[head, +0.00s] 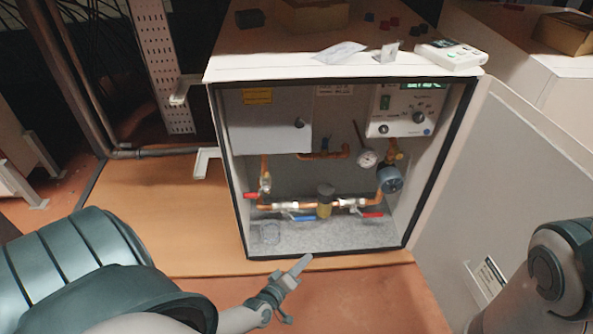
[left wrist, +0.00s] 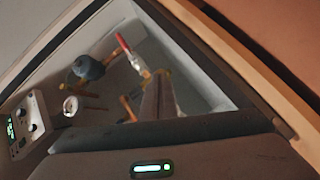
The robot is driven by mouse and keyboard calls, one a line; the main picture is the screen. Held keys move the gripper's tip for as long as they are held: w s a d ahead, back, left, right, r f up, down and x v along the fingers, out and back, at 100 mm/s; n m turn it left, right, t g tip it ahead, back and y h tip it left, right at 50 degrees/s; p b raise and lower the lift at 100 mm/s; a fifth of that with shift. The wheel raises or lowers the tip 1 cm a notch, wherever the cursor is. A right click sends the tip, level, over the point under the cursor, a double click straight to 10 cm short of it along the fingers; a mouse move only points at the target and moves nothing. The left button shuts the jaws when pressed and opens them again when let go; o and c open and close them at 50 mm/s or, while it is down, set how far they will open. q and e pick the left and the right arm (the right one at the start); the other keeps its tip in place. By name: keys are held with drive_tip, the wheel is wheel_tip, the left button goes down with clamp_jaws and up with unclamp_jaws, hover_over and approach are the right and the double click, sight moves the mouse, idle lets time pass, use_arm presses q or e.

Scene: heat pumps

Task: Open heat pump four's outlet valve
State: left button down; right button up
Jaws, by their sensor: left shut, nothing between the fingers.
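An open-fronted cabinet (head: 243,232) holds copper piping and valves. A valve with a red handle (head: 372,214) sits at the lower right of the pipe, and this red handle appears to be the one in the left wrist view (left wrist: 122,42). A blue handle (head: 305,217) is left of it, and another red handle (head: 251,195) is at the far left. I cannot tell which is the outlet valve. My left gripper (head: 303,264) is shut and empty, in front of the cabinet's lower edge, apart from the handles. My right gripper is out of view.
A round gauge (head: 368,158), a blue-grey round device (head: 389,179) and a control panel (head: 405,111) fill the cabinet's right side. A grey box (head: 270,125) is at upper left. An open door (head: 503,170) stands to the right. Small items lie on top.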

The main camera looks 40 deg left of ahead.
use_arm(q)
drive_tip(key=shift+s+a+r+m+p, duration=0.1)
drive_tip(key=shift+s+r+m+p, duration=0.15)
drive_tip(key=shift+s+m+p, duration=0.25)
idle(0.4)
